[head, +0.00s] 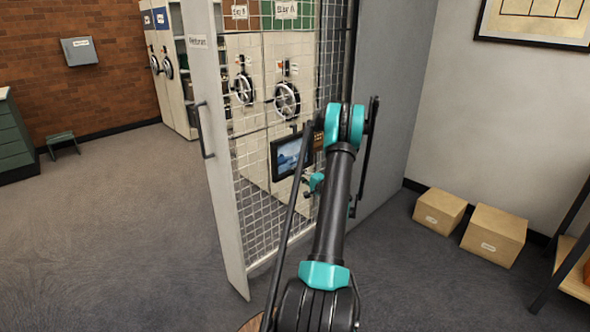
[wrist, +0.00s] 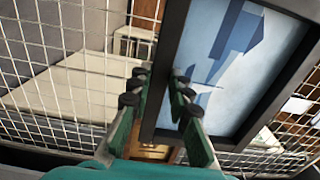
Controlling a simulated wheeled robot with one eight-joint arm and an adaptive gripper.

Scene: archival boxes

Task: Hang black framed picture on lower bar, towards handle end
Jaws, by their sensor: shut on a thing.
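The black framed picture (head: 288,157) shows a blue image and hangs in front of the wire mesh panel (head: 262,205), left of my arm in the head view. In the wrist view the picture (wrist: 235,65) is tilted and close up. My gripper (wrist: 162,90) is shut on the frame's near side, with fingers on both sides of it. In the head view my arm hides most of the gripper. The panel's handle (head: 204,130) is on its pale left end post. I cannot make out the lower bar, or whether the picture touches the mesh.
Cabinets with wheel handles (head: 287,100) stand behind the mesh. Two cardboard boxes (head: 440,208) (head: 494,236) lie on the floor at right, by a dark-legged shelf (head: 570,250). A green step stool (head: 62,143) stands at far left. The floor left of the panel is clear.

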